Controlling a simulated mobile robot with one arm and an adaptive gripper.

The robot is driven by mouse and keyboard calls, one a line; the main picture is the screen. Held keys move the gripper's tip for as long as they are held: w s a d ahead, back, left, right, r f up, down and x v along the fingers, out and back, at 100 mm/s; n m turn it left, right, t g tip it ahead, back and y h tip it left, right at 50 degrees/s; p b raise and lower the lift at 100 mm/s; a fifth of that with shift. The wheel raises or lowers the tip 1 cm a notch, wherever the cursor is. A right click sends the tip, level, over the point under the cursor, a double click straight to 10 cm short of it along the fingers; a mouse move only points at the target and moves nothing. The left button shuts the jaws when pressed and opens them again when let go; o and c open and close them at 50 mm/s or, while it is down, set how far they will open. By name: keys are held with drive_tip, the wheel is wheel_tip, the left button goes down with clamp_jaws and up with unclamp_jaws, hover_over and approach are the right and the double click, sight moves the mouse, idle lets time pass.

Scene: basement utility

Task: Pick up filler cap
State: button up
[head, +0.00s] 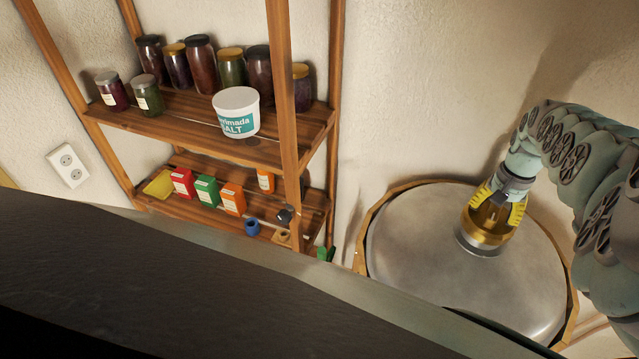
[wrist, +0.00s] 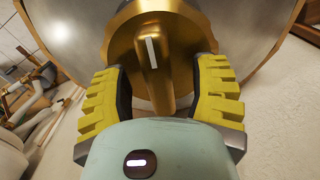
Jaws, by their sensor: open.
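The filler cap (head: 486,234) is a brass-coloured round cap on top of a large grey metal tank lid (head: 430,285). In the wrist view the cap (wrist: 190,28) has a raised grip bar with a white line on it. My gripper (head: 494,208) is over the cap, its yellow ribbed fingers pointing down at it. In the wrist view my gripper (wrist: 163,92) is open, with one finger on each side of the grip bar.
A wooden shelf (head: 180,120) stands left of the tank, with jars (head: 200,65), a white salt tub (head: 236,112) and several small boxes (head: 207,191). A dark surface (head: 180,275) fills the lower left. The wall is close behind the tank.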

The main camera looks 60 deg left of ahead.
drive_tip(key=shift+f, duration=0.25)
drive_tip(key=shift+c, duration=0.3)
clamp_jaws()
idle(0.5)
